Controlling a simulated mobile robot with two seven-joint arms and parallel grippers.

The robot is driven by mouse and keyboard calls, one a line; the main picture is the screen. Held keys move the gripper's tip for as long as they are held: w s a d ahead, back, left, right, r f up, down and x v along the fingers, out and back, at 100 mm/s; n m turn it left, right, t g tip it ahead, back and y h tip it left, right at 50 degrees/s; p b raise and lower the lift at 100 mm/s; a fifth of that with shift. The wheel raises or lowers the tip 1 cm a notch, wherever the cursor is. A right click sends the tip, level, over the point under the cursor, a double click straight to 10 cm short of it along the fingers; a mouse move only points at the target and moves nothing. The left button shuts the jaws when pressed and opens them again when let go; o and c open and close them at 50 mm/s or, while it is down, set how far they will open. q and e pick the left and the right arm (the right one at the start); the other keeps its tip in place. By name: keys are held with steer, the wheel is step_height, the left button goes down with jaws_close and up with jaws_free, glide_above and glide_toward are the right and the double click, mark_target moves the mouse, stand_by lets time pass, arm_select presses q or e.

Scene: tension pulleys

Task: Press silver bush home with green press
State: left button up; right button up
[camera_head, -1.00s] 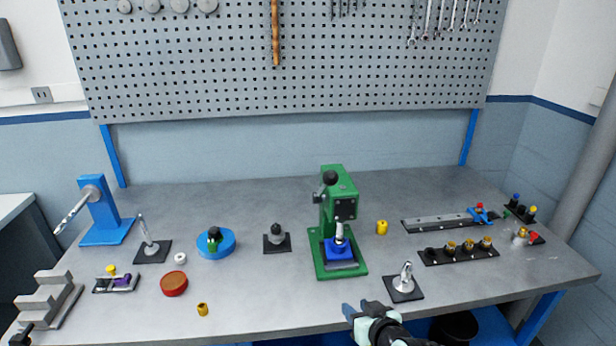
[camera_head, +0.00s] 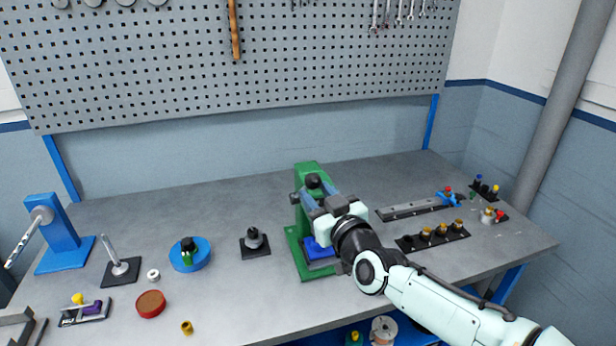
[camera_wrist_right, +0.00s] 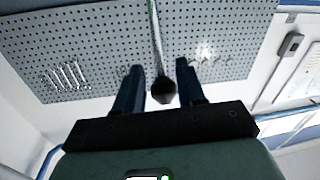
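The green press (camera_head: 306,172) stands mid-table with its black lever knob (camera_head: 313,181) at the top. A blue block (camera_head: 318,248) sits on the press base, partly covered by my right arm. The silver bush cannot be made out, since my right gripper and wrist hide the area under the press head. My right gripper (camera_head: 320,190) is at the lever knob, its two blue fingers apart. In the right wrist view the black knob (camera_wrist_right: 163,90) shows between the open fingers, with gaps beside it. My left gripper is not in view.
A black holder (camera_head: 434,239) with several yellow-topped parts and a grey rail (camera_head: 412,208) lie right of the press, near my forearm. A black-based post (camera_head: 254,240), a blue round fixture (camera_head: 189,255) and a red disc (camera_head: 151,304) are to the left. The front table middle is clear.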

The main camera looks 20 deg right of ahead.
steer(key=w, duration=0.1)
steer(key=w+p, duration=0.1)
steer(key=w, duration=0.3)
steer(key=shift+a, duration=0.4)
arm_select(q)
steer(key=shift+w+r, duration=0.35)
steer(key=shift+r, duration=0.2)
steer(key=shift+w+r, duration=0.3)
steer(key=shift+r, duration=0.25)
arm_select(e)
steer(key=shift+s, duration=0.1)
jaws_close()
